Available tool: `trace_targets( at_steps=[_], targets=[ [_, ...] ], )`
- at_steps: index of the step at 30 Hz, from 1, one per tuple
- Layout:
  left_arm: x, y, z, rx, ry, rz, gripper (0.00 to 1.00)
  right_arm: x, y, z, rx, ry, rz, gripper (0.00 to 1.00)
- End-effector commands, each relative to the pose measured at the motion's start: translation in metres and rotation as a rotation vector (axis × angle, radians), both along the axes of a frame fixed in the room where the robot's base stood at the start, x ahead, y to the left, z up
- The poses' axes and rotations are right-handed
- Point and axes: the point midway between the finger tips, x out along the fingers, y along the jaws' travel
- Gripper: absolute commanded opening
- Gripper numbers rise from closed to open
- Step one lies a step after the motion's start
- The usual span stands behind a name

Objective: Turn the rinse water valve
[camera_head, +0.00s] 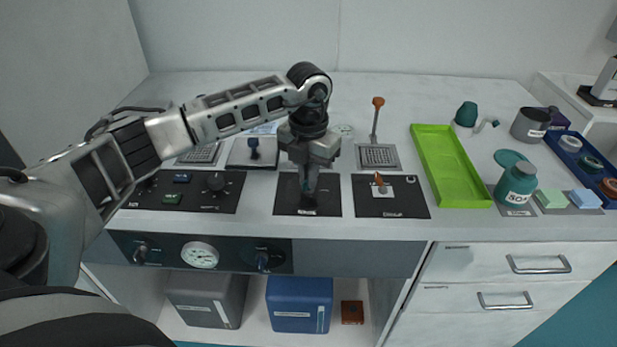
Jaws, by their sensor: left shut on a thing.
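A black panel (284,203) lies on the bench top, with a small label at its front edge that is too small to read. A small teal handle (307,187) stands on this panel and is mostly hidden by my left gripper. My left gripper (308,188) points straight down over the panel, with its fingers shut on the handle. I take this handle for the rinse water valve, as the label is unclear. How far it is turned cannot be told. My right gripper is not in view.
A black panel with an orange lever (379,180) stands just to the right, and a dark control panel with a knob (215,182) to the left. A green tray (448,165), a teal soap bottle (516,184) and a tall orange-topped lever (376,118) stand further right.

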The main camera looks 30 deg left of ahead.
Motion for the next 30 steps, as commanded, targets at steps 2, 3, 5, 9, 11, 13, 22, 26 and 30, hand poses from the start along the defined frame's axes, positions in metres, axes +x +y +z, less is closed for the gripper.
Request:
trace_targets(
  at_steps=[2, 3, 5, 9, 11, 13, 22, 26, 30],
  targets=[
    [0.001, 0.0, 0.0, 0.0, -0.003, -0.073, 0.0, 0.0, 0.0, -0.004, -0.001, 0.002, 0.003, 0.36],
    [0.001, 0.0, 0.0, 0.0, -0.003, -0.111, 0.0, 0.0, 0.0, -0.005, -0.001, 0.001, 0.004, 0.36],
    [0.001, 0.001, 0.0, 0.001, -0.004, -0.168, 0.0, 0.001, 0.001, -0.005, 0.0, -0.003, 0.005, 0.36],
    [0.001, 0.001, 0.0, 0.0, -0.003, -0.3, 0.0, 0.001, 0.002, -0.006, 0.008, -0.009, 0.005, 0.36],
    [0.001, 0.001, 0.0, 0.001, -0.004, -0.358, 0.0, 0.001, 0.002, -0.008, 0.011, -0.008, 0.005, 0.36],
    [0.001, 0.001, 0.0, 0.002, -0.005, -0.424, 0.0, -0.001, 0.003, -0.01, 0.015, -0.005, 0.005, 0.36],
    [0.001, 0.0, 0.0, 0.001, -0.005, -0.703, 0.0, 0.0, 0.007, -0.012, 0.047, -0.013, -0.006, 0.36],
    [0.001, 0.0, 0.001, 0.001, -0.005, -0.81, 0.0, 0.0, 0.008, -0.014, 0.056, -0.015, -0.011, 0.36],
    [0.001, 0.0, 0.001, 0.0, -0.004, -0.906, 0.0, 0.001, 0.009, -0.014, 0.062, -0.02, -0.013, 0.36]
  ],
)
